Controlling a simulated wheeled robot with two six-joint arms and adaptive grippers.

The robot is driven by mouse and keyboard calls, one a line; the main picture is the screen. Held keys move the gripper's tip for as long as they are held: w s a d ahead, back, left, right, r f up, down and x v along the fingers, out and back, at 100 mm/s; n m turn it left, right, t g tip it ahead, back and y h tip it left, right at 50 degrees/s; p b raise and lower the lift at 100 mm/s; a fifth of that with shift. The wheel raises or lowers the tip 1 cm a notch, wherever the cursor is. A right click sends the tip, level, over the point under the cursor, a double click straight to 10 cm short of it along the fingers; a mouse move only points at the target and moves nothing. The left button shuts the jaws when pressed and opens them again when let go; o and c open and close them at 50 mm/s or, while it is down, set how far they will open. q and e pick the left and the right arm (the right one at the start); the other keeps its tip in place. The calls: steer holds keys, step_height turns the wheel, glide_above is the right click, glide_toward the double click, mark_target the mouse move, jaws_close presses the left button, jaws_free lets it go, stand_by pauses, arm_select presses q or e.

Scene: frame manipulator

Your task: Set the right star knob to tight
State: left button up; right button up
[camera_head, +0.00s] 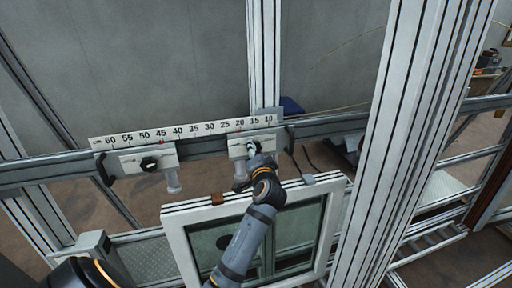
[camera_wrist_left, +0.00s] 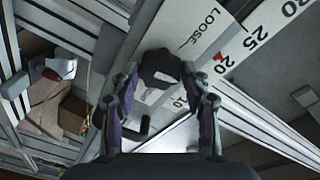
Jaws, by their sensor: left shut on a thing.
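The right star knob (camera_wrist_left: 160,66) is black and sits on the white plate of the right carriage (camera_head: 238,150). My left gripper (camera_head: 253,150) reaches it from below right in the head view. In the left wrist view its two fingers (camera_wrist_left: 160,80) are closed on either side of the knob. The word LOOSE (camera_wrist_left: 205,27) is printed on the plate beside the knob; other marking nearer the fingers is too small to read. The left star knob (camera_head: 149,163) sits on the left carriage, untouched. My right gripper is not in view.
A ruler scale (camera_head: 185,131) runs along the rail above both carriages. A white-framed window panel (camera_head: 180,222) stands below, behind my left arm. A thick aluminium upright (camera_head: 385,150) rises to the right of the arm.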

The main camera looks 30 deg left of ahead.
arm_select(q)
steer(key=m, duration=0.4)
steer(key=m+g, duration=0.1)
steer(key=m, duration=0.6)
steer(key=shift+w+r+m+g, duration=0.1)
steer(key=shift+r+m+g, duration=0.2)
steer(key=shift+m, duration=0.1)
steer(key=m, duration=0.3)
steer(key=shift+r, duration=0.15)
steer(key=shift+m, duration=0.4)
steer(key=shift+r, duration=0.15)
steer(key=o, duration=1)
steer(key=shift+w, duration=0.1)
steer(key=shift+o, duration=0.8)
steer(key=shift+w+a+f, duration=0.1)
steer(key=shift+f, duration=0.2)
